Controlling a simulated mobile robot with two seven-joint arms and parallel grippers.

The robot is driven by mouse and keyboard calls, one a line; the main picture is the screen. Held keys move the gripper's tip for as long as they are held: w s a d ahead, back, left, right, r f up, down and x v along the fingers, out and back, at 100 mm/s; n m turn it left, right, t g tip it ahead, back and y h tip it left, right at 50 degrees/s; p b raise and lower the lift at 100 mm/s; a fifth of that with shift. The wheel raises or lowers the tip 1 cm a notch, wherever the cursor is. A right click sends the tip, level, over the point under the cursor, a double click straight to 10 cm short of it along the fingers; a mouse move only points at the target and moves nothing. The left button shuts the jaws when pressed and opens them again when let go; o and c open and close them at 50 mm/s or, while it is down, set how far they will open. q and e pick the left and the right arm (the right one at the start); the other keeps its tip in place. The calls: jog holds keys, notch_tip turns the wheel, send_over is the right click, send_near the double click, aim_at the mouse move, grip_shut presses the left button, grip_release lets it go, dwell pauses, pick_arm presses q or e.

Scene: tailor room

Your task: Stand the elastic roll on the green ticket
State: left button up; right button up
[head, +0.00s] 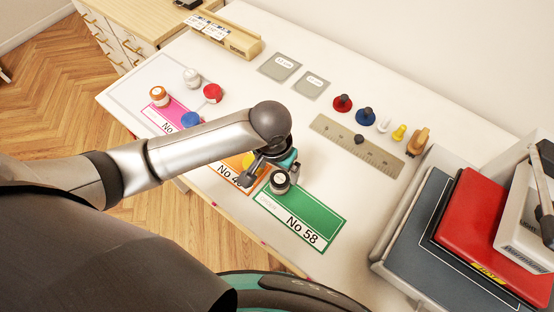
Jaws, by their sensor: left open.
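The green ticket (314,214), marked No 58, lies flat on the white table. A small dark roll with a pale label on top (280,181), which looks like the elastic roll, stands upright at the ticket's upper left end, over its green surface. My left gripper (266,178) is open right beside this roll, with one finger to its left and the other close behind it. I cannot tell whether a finger touches it. The gripper hides part of the orange ticket (228,174) and a yellow spool (249,161). My right gripper is not in view.
A pink ticket (158,117) with several spools around it lies left. A ruler (345,140), grey cards (279,66) and small colored pieces (365,116) lie behind. The table right of the green ticket is clear.

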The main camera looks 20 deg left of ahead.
aim_at(277, 183)
pick_arm(q)
jog(key=shift+s+r, duration=0.2)
jog(key=shift+r, duration=1.35)
